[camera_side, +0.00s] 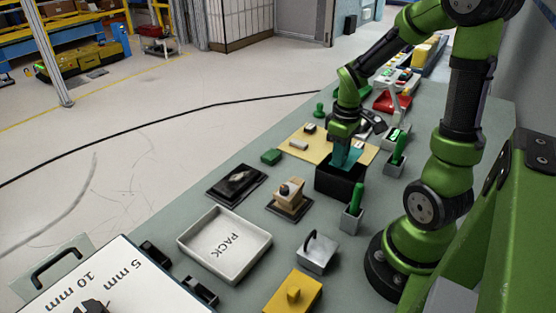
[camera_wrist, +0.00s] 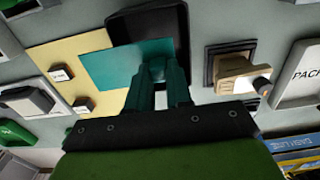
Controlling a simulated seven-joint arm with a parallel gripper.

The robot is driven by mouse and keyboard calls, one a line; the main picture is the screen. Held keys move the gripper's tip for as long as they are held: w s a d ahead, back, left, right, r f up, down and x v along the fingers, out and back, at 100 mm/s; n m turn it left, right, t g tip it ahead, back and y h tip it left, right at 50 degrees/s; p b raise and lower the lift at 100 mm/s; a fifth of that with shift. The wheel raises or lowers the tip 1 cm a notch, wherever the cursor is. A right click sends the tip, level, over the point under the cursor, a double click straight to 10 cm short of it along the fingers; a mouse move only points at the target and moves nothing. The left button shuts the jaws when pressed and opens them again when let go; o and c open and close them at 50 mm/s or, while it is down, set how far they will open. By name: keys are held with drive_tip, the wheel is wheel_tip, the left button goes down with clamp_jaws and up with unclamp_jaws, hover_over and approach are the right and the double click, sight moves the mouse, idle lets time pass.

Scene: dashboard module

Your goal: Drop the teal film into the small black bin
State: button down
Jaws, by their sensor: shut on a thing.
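The teal film (camera_side: 346,158) hangs from my gripper (camera_side: 343,143) right over the small black bin (camera_side: 338,188). In the side view the film's lower part is at the bin's opening; I cannot tell how far inside it reaches. In the wrist view my gripper (camera_wrist: 158,78) is shut on one edge of the film (camera_wrist: 115,66), which spreads to the left of the fingers. The bin (camera_wrist: 178,20) shows behind the film there, its near part hidden by the film and fingers.
A yellow mat (camera_side: 302,143) with small parts lies behind the bin. A wooden block on a dark base (camera_side: 289,201) and a grey holder with a green handle (camera_side: 352,216) stand close in front. The white PACK tray (camera_side: 225,244) is at the front left.

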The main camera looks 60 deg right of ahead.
drive_tip(key=shift+f, duration=0.45)
drive_tip(key=c, duration=0.9)
unclamp_jaws()
drive_tip(key=shift+c, duration=0.2)
drive_tip(key=shift+r, duration=0.1)
wheel_tip(320, 180, up, 17)
